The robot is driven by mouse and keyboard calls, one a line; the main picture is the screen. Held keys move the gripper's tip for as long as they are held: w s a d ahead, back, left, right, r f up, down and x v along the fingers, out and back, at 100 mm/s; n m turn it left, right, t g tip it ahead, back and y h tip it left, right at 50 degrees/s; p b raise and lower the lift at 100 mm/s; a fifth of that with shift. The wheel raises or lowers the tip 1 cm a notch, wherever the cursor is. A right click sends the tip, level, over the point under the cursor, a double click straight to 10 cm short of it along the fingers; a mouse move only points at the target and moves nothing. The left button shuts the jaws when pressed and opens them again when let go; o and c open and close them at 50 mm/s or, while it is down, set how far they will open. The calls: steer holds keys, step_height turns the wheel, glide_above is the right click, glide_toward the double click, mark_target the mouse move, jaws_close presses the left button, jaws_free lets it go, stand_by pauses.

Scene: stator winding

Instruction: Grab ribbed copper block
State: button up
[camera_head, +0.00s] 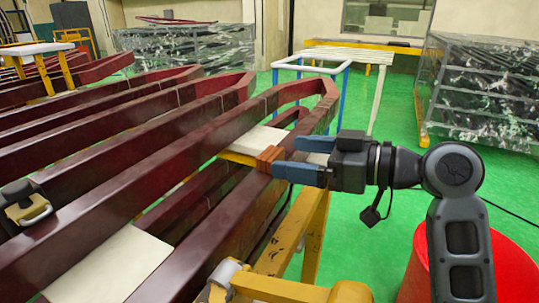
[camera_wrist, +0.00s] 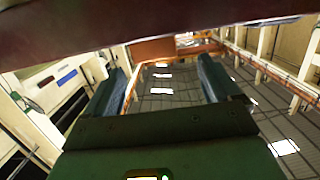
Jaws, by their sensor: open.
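The ribbed copper block (camera_head: 268,158), small and orange-brown, sits against the near dark red bar (camera_head: 210,245), close to the bar's bend. An orange-brown face that looks like the block (camera_wrist: 153,48) shows just beyond my fingers in the wrist view. My gripper (camera_head: 286,157) is open and level, coming from the right, with its blue fingers pointing left at the block. In the wrist view my gripper (camera_wrist: 160,75) has its two fingers well apart, with nothing visibly held between them. The head view does not show clearly whether the fingertips touch the block.
Several long dark red bars run side by side at left. A pale board (camera_head: 256,141) lies under them near the block. A yellow stand (camera_head: 291,236) is below my gripper. A red cylinder (camera_head: 508,273) stands at right. Green floor is open behind my arm.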

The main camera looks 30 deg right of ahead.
mark_target(263, 153)
steer(key=shift+x, duration=1.25)
steer(key=shift+d+f+p+x, duration=0.1)
steer(key=shift+p+x, duration=0.4)
steer(key=shift+x, duration=0.8)
steer(key=shift+d+f+p+x, duration=0.15)
steer(key=shift+p+x, duration=0.35)
steer(key=shift+x, duration=0.8)
steer(key=shift+w, duration=0.1)
steer(key=c, duration=1.3)
